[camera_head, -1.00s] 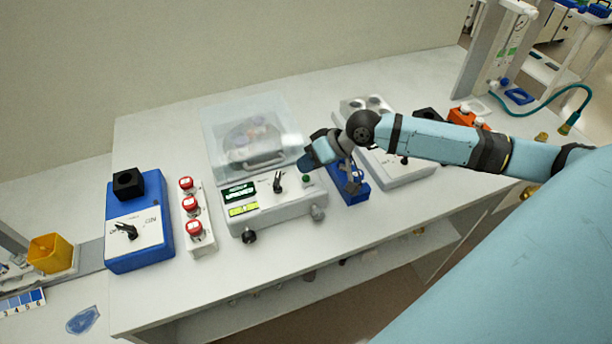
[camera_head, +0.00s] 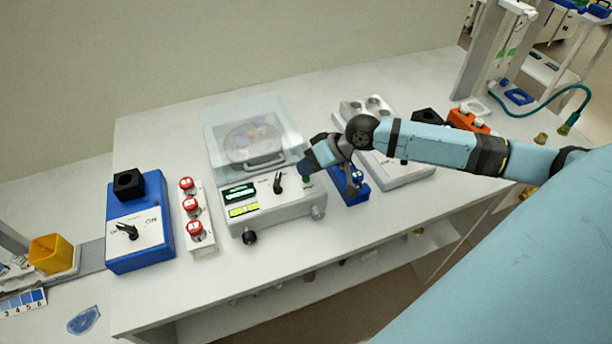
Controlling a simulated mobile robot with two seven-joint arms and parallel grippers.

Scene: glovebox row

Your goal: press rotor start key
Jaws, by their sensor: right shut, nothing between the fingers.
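The grey centrifuge (camera_head: 285,206) stands mid-bench with a clear lid (camera_head: 225,118) over a round rotor (camera_head: 250,140). Its front panel has a green display (camera_head: 240,192), a yellow display (camera_head: 243,211), a black knob (camera_head: 279,184) and a small green key (camera_head: 307,180) at the panel's right end. My right gripper (camera_head: 306,168) is shut and empty, its tip pointing down at the green key. The tip partly covers the key; I cannot tell whether they touch. My left gripper is not in view.
A blue device (camera_head: 140,245) with a black block and a white strip with red-capped vials (camera_head: 201,245) stand to the left. A small blue stand (camera_head: 354,194) is close right of the centrifuge, under my wrist. A grey box with round wells (camera_head: 411,177) stands behind my forearm.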

